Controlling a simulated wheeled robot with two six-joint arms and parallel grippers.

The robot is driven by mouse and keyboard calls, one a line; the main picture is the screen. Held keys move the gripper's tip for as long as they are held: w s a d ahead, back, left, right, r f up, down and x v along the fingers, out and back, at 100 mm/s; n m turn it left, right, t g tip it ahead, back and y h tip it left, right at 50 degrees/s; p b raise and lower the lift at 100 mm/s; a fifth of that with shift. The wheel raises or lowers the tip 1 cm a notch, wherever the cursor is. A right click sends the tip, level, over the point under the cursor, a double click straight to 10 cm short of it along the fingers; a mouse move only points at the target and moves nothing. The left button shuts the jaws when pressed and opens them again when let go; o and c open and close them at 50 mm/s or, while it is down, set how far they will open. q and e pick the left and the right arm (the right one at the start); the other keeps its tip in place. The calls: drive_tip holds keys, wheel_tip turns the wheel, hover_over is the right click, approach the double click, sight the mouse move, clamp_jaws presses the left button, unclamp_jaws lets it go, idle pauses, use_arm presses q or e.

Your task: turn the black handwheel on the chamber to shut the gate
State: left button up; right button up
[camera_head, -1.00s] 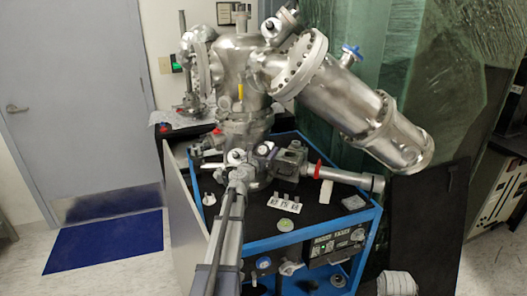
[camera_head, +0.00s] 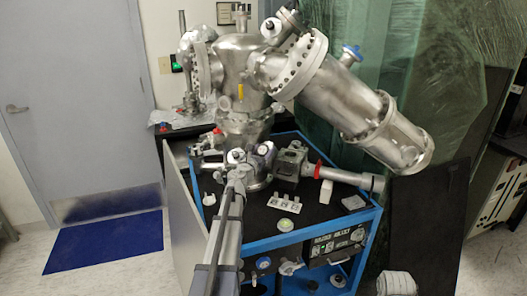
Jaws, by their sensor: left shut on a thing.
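The steel chamber (camera_head: 240,70) stands upright on the cart, with a wide tube slanting down to its right. My left arm comes up from the bottom middle, and my left gripper (camera_head: 240,162) is at the low front of the chamber, beneath its lower flange. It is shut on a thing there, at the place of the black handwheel. The handwheel's rim is not clearly seen, because my gripper and arm cover that spot and the parts are small. I cannot make out the gate's position. My right gripper is not in view.
A blue mat (camera_head: 105,242) lies on open floor at left.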

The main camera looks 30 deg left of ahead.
use_arm(q)
drive_tip(key=m+h, duration=0.2)
drive_tip(key=m+h+p, duration=0.1)
drive_tip(key=m+h, duration=0.1)
drive_tip(key=m, duration=0.1)
drive_tip(key=shift+w+a+r, duration=0.1)
drive_tip(key=shift+a+r, duration=0.05)
drive_tip(key=m+g+h+p, duration=0.1)
drive_tip(key=m, duration=0.1)
drive_tip(key=m+h, duration=0.2)
drive_tip(key=m, duration=0.1)
drive_tip(key=shift+g+h+p, duration=0.3)
drive_tip(key=shift+g+p, duration=0.05)
drive_tip(key=shift+g, duration=0.05)
drive_tip(key=m+g+h+p, duration=0.1)
drive_tip(key=m, duration=0.1)
drive_tip(key=m+g+h+p, duration=0.1)
drive_tip(key=m+p, duration=0.1)
drive_tip(key=m, duration=0.1)
drive_tip(key=shift+r+g+h, duration=0.1)
drive_tip(key=shift+g+h, duration=0.2)
drive_tip(key=shift+g, duration=0.1)
drive_tip(key=m+g+p, duration=0.2)
drive_tip(key=m, duration=0.1)
drive_tip(key=shift+d+h, duration=0.25)
drive_tip(key=shift+h, duration=0.15)
drive_tip(key=shift+f+m+g+p, duration=0.3)
drive_tip(key=shift+m+g, duration=0.1)
drive_tip(key=shift+m, duration=0.2)
